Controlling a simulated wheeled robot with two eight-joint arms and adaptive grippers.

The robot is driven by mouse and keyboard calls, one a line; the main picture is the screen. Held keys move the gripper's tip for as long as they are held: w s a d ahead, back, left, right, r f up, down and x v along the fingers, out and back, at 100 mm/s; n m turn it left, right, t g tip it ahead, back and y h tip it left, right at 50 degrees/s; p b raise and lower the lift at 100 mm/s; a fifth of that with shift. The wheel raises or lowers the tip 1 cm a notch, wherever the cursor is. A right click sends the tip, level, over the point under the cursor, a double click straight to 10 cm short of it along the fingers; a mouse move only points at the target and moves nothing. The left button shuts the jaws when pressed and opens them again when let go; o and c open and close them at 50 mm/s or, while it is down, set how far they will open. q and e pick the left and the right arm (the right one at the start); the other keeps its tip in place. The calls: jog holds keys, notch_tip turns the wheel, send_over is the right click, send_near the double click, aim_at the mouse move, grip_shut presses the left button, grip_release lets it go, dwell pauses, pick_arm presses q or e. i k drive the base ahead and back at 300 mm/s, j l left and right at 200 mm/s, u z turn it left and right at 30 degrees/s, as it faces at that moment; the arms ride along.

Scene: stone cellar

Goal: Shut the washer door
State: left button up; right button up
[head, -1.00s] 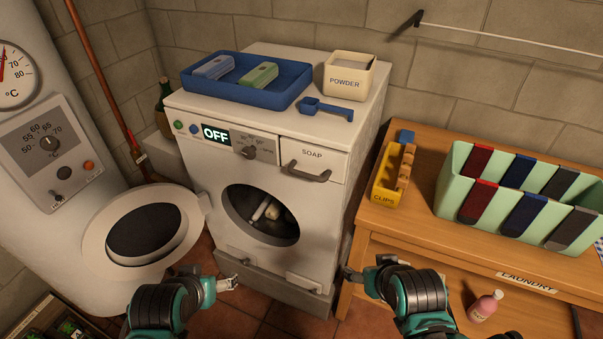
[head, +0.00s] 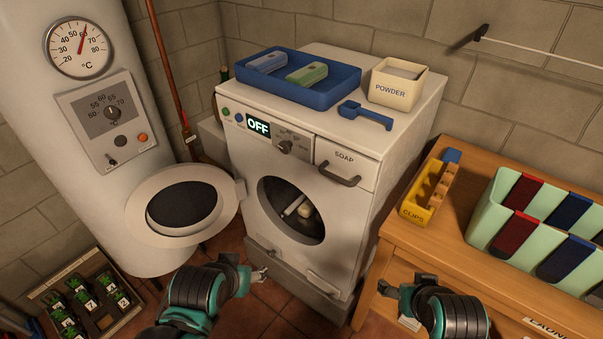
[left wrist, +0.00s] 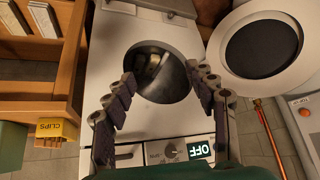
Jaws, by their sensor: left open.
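The white washer (head: 268,174) stands against the back wall with its display reading OFF. Its round door (head: 143,213) is wide open, swung out to the left of the drum opening (head: 291,211). Pale items lie inside the drum. In the left wrist view the picture is upside down, and the door (left wrist: 222,62) shows at upper right, beside the opening (left wrist: 158,72). My left gripper (head: 262,273) is open and empty, low in front of the washer, right of the door and apart from it. My right gripper (head: 384,288) is near the bench's front edge; its jaw state is unclear.
A blue tray (head: 327,97), a powder box (head: 392,92) and a blue scoop (head: 362,115) sit on the washer. A wooden bench (head: 421,237) stands at right. The boiler (head: 60,130) is behind the door. A crate (head: 99,318) is on the floor at lower left.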

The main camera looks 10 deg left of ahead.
aim_at(182, 205)
jog(key=j+u, duration=0.1)
jog(key=j, duration=0.3)
jog(key=i+j+u, duration=0.15)
jog(key=j, duration=0.3)
jog(key=i+j+u, duration=0.1)
jog(key=j, duration=0.3)
